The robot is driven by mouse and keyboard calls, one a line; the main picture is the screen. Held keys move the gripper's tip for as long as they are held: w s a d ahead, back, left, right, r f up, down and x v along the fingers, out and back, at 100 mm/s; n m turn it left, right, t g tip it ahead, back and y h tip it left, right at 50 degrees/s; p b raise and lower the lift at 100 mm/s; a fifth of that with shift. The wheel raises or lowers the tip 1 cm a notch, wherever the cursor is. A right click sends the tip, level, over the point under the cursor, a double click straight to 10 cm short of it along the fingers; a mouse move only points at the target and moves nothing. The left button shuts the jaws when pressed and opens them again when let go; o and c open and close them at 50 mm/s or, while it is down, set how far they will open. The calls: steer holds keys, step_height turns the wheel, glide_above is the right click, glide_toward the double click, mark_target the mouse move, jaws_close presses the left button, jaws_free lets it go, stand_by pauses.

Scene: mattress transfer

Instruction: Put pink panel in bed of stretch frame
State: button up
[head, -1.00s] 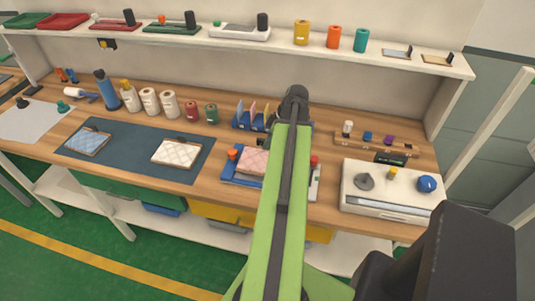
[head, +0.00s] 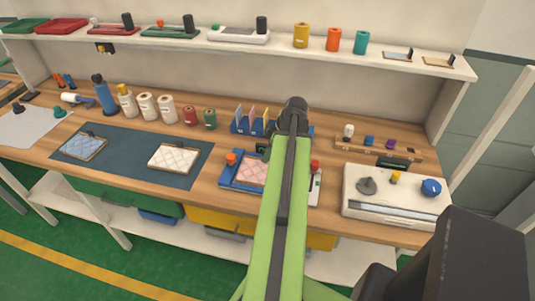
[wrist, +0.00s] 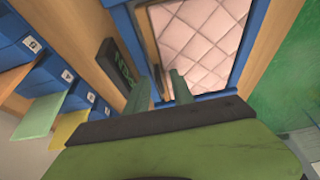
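The pink quilted panel (head: 252,172) lies inside the blue stretch frame (head: 229,184) on the bench, partly covered by my arm. In the wrist view the pink panel (wrist: 198,42) fills the space inside the frame's blue border (wrist: 245,55), and a tan edge shows along its left side. In the head view my gripper is hidden behind my arm.
A blue panel (head: 83,146) and a white panel (head: 174,158) lie on a dark mat (head: 128,168) to the left. A blue rack with cards (head: 243,126) stands behind the frame. A white machine (head: 392,205) stands to the right. A dark display (wrist: 117,62) is left of my fingers.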

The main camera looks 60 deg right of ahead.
steer(key=p+v, duration=1.1)
steer(key=v, duration=0.1)
steer(key=shift+r, duration=0.2)
